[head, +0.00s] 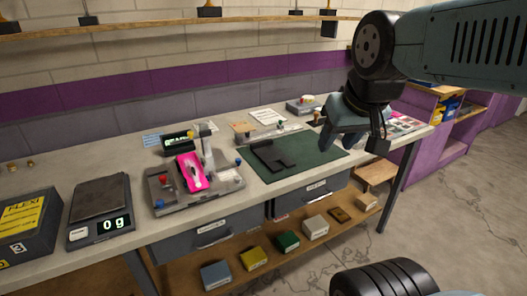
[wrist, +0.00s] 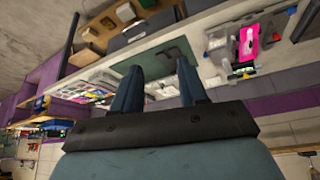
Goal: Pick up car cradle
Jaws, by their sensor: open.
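A pink car (head: 191,172) sits on a grey fixture (head: 160,198) with coloured knobs, left of the green mat. Neither is labelled, so I cannot tell for sure which part is the car cradle. My gripper (head: 350,146) is open and empty, raised above the right end of the bench, away from both. In the wrist view my gripper's fingers (wrist: 158,66) stand apart with the green mat beyond them.
A scale (head: 99,205) reading 0 g and a dark box (head: 28,228) stand at the left. The green mat (head: 310,158) has bare room on its right. Small parts and papers line the back. Several small boxes lie on the lower shelf (head: 190,275).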

